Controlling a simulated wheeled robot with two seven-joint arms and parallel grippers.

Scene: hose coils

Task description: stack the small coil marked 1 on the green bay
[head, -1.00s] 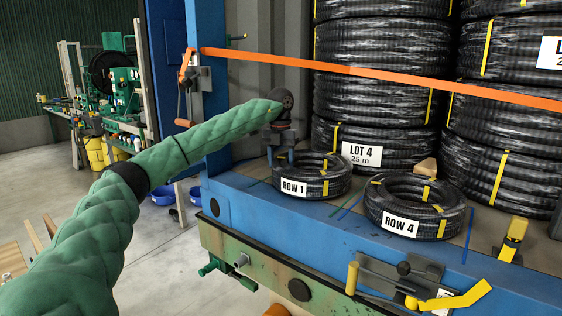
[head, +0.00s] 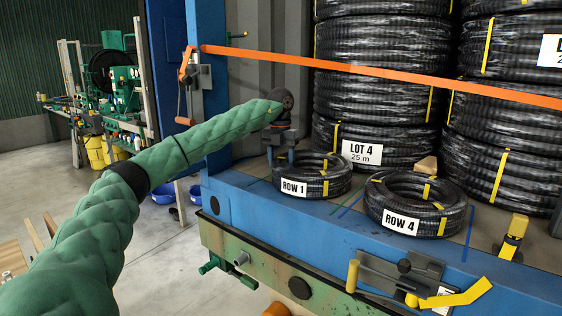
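The small black coil labelled ROW 1 (head: 316,186) lies flat on the blue-edged deck, between short green lines (head: 338,208) on the deck that seem to mark the green bay. My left gripper (head: 281,160) points down at the coil's left rim, one finger at its outer left side and the other further right over the ring. The fingers stand apart; whether they press on the hose is too small to tell. A second coil labelled ROW 4 (head: 445,207) lies to the right, near blue lines. My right gripper is not in view.
Tall stacks of large black coils (head: 372,100) stand behind, one labelled LOT 4. An orange strap (head: 400,75) crosses in front of them above the deck. A blue post (head: 208,100) stands to the left. A yellow-handled latch (head: 455,298) sits at the front edge.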

